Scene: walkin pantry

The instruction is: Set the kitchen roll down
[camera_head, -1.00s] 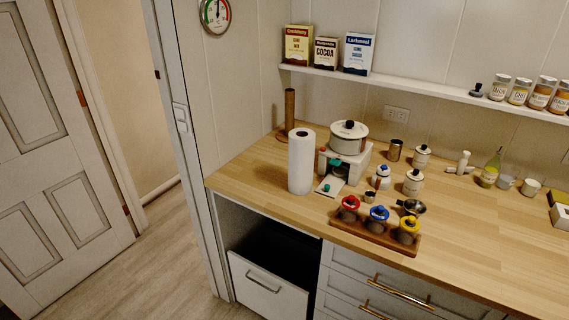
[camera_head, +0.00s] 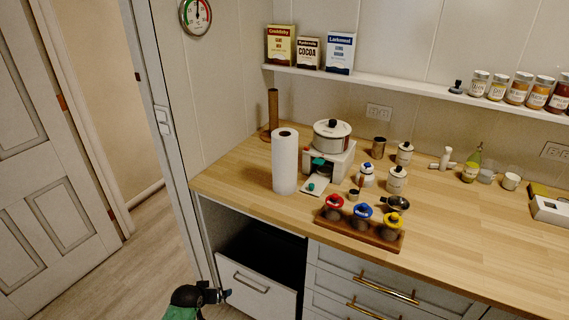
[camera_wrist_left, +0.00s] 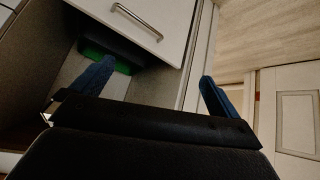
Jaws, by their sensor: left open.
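The white kitchen roll (camera_head: 285,162) stands upright on the wooden counter (camera_head: 452,240), near its left end. It stands free, with no gripper touching it. A tall brown roll holder post (camera_head: 273,112) on a round base stands behind it, by the wall. My left gripper (camera_head: 222,294) is low at the bottom of the head view, in front of the cabinet and below the counter. In the left wrist view my left gripper (camera_wrist_left: 155,86) has its two blue fingers wide apart, with nothing between them. My right gripper is not in view.
Right of the roll are a white scale (camera_head: 330,160) with a lidded pot (camera_head: 332,135), small canisters and a wooden rack (camera_head: 358,234) of coloured-lid jars. A drawer (camera_head: 256,288) stands below the counter; its handle (camera_wrist_left: 137,20) shows in the wrist view. The counter's right front is clear.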

